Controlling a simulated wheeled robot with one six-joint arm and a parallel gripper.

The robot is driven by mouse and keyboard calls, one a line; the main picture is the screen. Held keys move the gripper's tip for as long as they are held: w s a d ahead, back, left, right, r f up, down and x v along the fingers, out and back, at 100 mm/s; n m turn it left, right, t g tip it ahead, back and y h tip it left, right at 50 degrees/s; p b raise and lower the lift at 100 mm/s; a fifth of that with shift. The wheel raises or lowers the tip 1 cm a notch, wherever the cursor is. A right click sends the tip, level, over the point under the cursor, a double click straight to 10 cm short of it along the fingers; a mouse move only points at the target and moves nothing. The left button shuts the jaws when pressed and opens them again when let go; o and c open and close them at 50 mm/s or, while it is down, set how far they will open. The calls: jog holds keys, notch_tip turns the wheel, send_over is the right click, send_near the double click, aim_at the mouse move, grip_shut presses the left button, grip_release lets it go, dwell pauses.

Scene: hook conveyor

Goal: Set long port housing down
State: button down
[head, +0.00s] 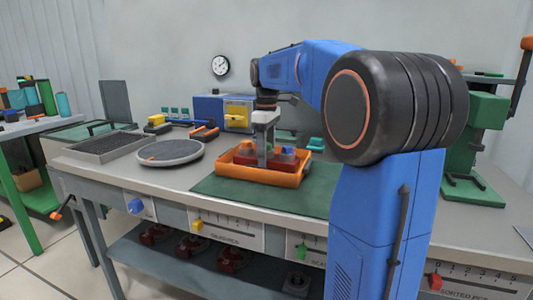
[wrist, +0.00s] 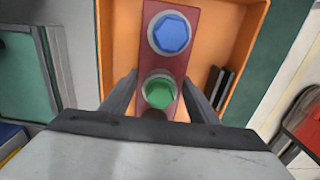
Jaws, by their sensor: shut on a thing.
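The long port housing is a red bar with a blue hexagonal plug and a green hexagonal plug in light rings. In the wrist view the housing (wrist: 169,57) lies between the two dark fingers of my gripper (wrist: 158,92), which is shut on it near the green plug. In the head view my gripper (head: 264,152) points down into the orange tray (head: 258,178), and the red housing (head: 279,163) shows within the tray's walls. I cannot tell whether its underside touches the tray floor.
The tray stands on a green mat (head: 310,190) on the grey bench. A round grey turntable (head: 168,152) and a dark-lined shallow bin (head: 105,147) are to the left. A blue box with a yellow front (head: 238,112) stands behind. A dark slotted piece (wrist: 220,85) sits in the tray.

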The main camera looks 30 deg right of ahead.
jog(key=c, duration=0.7)
grip_release()
notch_tip(320, 180, up, 12)
jog(key=shift+r, duration=0.1)
jog(key=shift+s, duration=0.15)
